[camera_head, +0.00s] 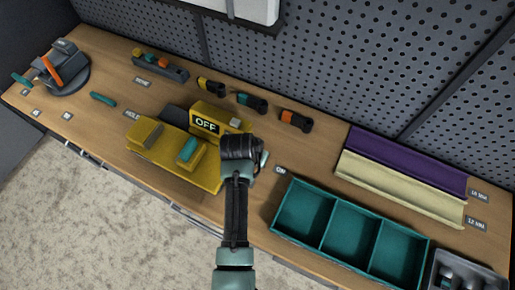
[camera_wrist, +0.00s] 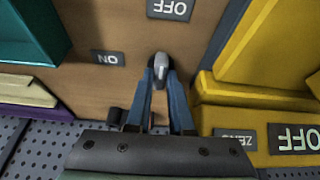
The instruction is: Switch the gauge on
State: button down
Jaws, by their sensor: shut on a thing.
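The yellow gauge (camera_head: 208,178) stands on the bench, left of my gripper (camera_head: 262,162) in the head view. Its dark display (camera_head: 206,123) reads OFF. In the wrist view the gauge (camera_wrist: 262,55) is at the right, and its display (camera_wrist: 295,138) shows upside down. My gripper (camera_wrist: 161,76) is shut on a small grey lever knob (camera_wrist: 161,62) beside the gauge. The knob lies between the ON label (camera_wrist: 107,57) at left and the OFF label (camera_wrist: 170,9) at top, apart from both. The gripper hides the knob's lower part.
A teal three-compartment tray (camera_head: 345,262) stands right of my gripper. Purple (camera_head: 405,160) and cream (camera_head: 400,188) channels lie behind it. Several small clamps, one orange (camera_head: 295,120), lie along the back near the pegboard (camera_head: 380,60). A grey stand (camera_head: 62,72) is far left.

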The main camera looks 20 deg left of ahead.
jog(key=shift+r, duration=0.1)
jog(key=n, duration=0.2)
jog(key=n+y+p, duration=0.1)
jog(key=n, duration=0.1)
jog(key=shift+d+y+p, duration=0.15)
jog(key=shift+y+p, duration=0.15)
jog(key=n, duration=0.2)
jog(key=n+g+y, duration=0.1)
jog(key=n, duration=0.1)
jog(key=shift+w+d+n+y, duration=0.1)
jog(key=shift+w+n+y, duration=0.05)
jog(key=shift+n+y, duration=0.15)
jog(key=n+g+b, duration=0.1)
jog(key=n, duration=0.1)
jog(key=n+y+b, duration=0.1)
jog(key=n, duration=0.2)
jog(key=shift+w+g, duration=0.15)
jog(key=shift+g, duration=0.25)
jog(key=shift+n+g+b, duration=0.6)
jog(key=shift+n+b, duration=0.5)
jog(key=shift+n, duration=1)
jog(key=c, duration=0.8)
grip_release()
